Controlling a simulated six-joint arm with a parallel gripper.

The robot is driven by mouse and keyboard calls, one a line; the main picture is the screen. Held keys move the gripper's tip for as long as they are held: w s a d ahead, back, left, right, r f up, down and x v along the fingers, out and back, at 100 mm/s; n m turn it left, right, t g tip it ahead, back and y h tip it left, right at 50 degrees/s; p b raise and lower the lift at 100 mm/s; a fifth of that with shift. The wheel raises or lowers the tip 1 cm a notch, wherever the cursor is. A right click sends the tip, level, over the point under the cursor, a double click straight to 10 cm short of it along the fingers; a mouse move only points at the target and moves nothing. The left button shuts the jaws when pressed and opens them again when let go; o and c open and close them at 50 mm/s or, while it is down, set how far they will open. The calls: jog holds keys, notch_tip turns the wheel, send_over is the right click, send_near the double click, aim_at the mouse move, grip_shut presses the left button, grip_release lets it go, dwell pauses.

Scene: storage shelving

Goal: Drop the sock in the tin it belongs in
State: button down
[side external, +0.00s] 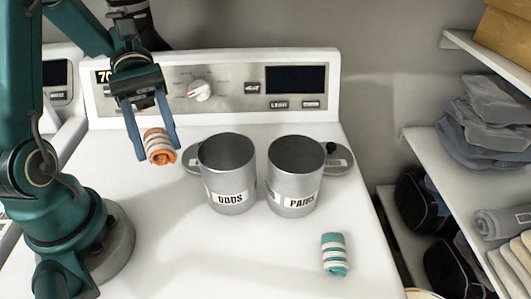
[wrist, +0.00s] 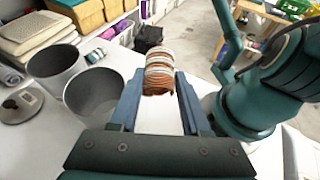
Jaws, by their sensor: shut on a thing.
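My gripper (side external: 153,132) is shut on a rolled sock (side external: 160,147), striped orange-brown and white. It holds the sock above the white machine top, to the left of the tins in the side view. The sock (wrist: 159,74) also shows between the fingers in the wrist view. A grey metal tin labelled ODDS (side external: 230,197) stands nearer my gripper. A like tin labelled PAIRS (side external: 296,193) stands to its right. Both are open at the top, and the parts of their insides that show look empty. A teal and white striped rolled sock (side external: 335,254) lies in front of the PAIRS tin.
Round lids (side external: 340,161) lie beside the tins, one partly hidden behind the ODDS tin. A control panel with a knob (side external: 200,90) rises at the back. Shelves with folded clothes (side external: 487,115) stand at right. The front of the top is mostly clear.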

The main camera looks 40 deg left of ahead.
jog(key=w+d+r+n+t, duration=0.3)
jog(key=w+d+n+t, duration=0.2)
jog(key=w, duration=0.3)
jog(key=w+d+r+n+t, duration=0.35)
jog(key=w+d+t, duration=0.2)
jog(key=w, duration=0.25)
jog(key=s+d+f, duration=0.1)
jog(key=d+f, duration=0.2)
jog(key=f, duration=0.2)
jog(key=shift+s+f, duration=0.2)
jog(key=shift+s, duration=0.05)
jog(key=shift+d+g, duration=0.1)
jog(key=shift+g, duration=0.15)
jog(key=shift+c, duration=1.4)
grip_release()
